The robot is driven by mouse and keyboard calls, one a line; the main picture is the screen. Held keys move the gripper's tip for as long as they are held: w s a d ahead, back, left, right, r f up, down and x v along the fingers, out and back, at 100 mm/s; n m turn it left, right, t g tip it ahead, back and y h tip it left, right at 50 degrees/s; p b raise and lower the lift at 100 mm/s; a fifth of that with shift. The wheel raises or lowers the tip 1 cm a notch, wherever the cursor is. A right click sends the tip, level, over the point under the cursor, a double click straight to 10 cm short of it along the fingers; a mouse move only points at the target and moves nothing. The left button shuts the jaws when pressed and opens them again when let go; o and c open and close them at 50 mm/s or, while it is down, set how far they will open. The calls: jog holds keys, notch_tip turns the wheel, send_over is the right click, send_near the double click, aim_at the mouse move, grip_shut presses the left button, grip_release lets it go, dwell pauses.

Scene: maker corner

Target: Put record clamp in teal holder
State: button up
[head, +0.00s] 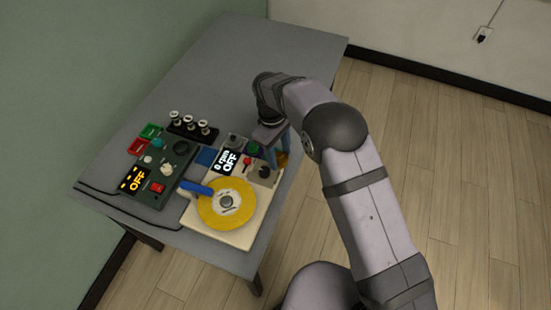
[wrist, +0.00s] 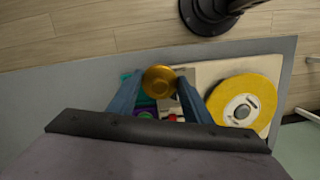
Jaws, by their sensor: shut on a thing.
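The record clamp is a round gold knob (wrist: 159,75), held between my fingertips in the wrist view. In the head view, a small gold part of it (head: 283,159) shows beside the fingers. My gripper (wrist: 160,84) is shut on it; in the head view the gripper (head: 277,155) is over the right end of the turntable. A teal surface (wrist: 126,88), probably the teal holder, shows left of the clamp in the wrist view, partly covered by a finger. I cannot make out the holder in the head view. The clamp's height above the surface is unclear.
A dark control box (head: 148,197) and a black rack (head: 187,129) stand left. The table's far part (head: 255,55) is clear.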

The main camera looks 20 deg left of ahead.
jog(key=n, duration=0.2)
jog(key=w+a+n, duration=0.1)
jog(key=n, duration=0.1)
jog(key=w+n, duration=0.1)
jog(key=n, duration=0.1)
jog(key=shift+w+a+r+t, duration=0.1)
jog(key=shift+a+t, duration=0.1)
jog(key=shift+t, duration=0.2)
jog(key=w+n, duration=0.1)
jog(key=n, duration=0.3)
jog(key=w+a+n+t+y, duration=0.1)
jog(key=n, duration=0.4)
jog(key=a+n, duration=0.1)
jog(key=n, duration=0.4)
jog(key=shift+w+r+y, duration=0.2)
jog(key=shift+w+y, duration=0.1)
jog(key=shift+w, duration=0.1)
jog(key=shift+f, duration=0.15)
jog(key=shift+f+b, duration=1.7)
jog(key=shift+f, duration=0.25)
jog(key=shift+f+b, duration=0.4)
jog(key=shift+f, duration=0.8)
jog(key=shift+f, duration=0.4)
jog(key=o, duration=1.3)
